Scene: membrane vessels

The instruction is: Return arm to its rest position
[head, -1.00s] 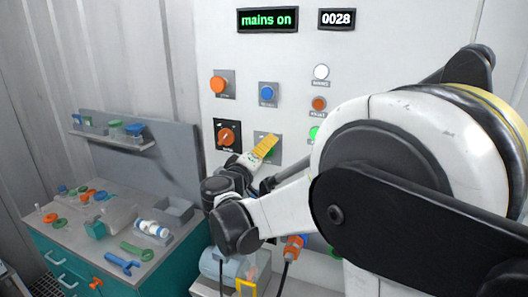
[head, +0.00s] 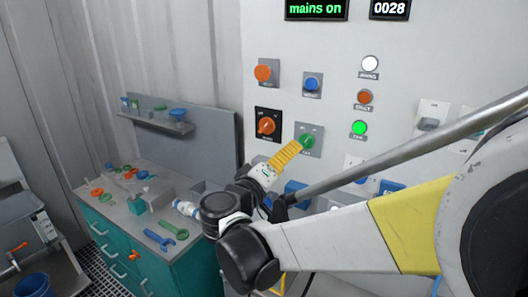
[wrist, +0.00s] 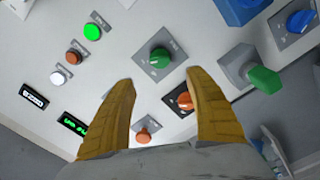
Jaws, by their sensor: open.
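My gripper (head: 298,150) has yellow ribbed fingers and is in front of the white control panel (head: 262,35). In the wrist view the two fingers (wrist: 158,80) are spread apart with nothing between their tips. A green rotary knob (head: 308,140) is just beyond the fingertips in the head view. In the wrist view the same green knob (wrist: 158,58) lies ahead of the gap, and an orange rotary knob (wrist: 184,100) shows partly beside the right finger. My arm reaches in from the right of the head view.
The panel carries a "mains on" display (head: 316,8), an orange button (head: 264,72), a blue button (head: 312,83) and a lit green lamp (head: 359,128). A teal workbench (head: 165,270) with tools stands at left. A blue bucket (head: 32,286) is at the lower left.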

